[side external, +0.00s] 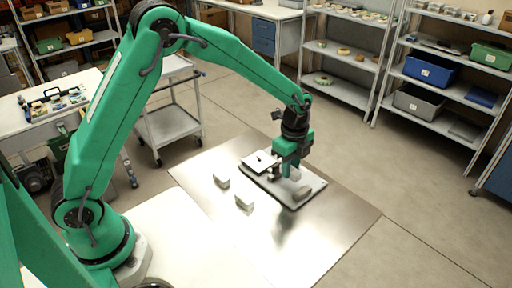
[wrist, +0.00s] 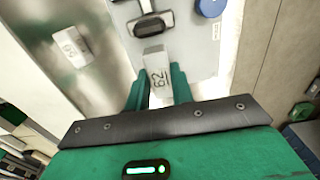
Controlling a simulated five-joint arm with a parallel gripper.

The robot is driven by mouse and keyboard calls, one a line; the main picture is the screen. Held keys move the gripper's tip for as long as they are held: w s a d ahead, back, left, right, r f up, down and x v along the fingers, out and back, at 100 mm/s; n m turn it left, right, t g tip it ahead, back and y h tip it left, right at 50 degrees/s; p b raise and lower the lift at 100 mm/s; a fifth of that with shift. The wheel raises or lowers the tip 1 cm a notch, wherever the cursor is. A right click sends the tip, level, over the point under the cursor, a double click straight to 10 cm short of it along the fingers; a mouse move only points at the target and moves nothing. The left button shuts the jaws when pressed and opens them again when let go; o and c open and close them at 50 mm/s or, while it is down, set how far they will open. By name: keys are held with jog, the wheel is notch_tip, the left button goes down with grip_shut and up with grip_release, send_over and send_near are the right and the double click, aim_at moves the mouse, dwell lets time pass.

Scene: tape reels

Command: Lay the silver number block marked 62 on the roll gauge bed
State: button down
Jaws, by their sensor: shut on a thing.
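The silver number block marked 62 (wrist: 157,72) is between the two green fingers of my gripper (wrist: 159,88) in the wrist view, its number facing the camera. My gripper (side external: 288,172) is shut on it, low over the roll gauge bed (side external: 314,193) in the side view. The pale grey bed also shows beyond the block in the wrist view (wrist: 190,55). I cannot tell whether the block touches the bed. My fingers hide part of the block.
Two other silver blocks lie left of the bed on the shiny metal sheet, one farther (side external: 221,180) and one nearer (side external: 244,201). One numbered block (wrist: 72,44) shows in the wrist view. A dark-framed fitting (wrist: 150,24) and blue knob (wrist: 210,8) are beyond the held block.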

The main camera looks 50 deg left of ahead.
jog(key=shift+f, duration=2)
jog(key=shift+f, duration=0.15)
jog(key=c, duration=1.2)
grip_release()
notch_tip(320, 180, up, 12)
jog(key=shift+r, duration=0.2)
jog(key=shift+s, duration=0.1)
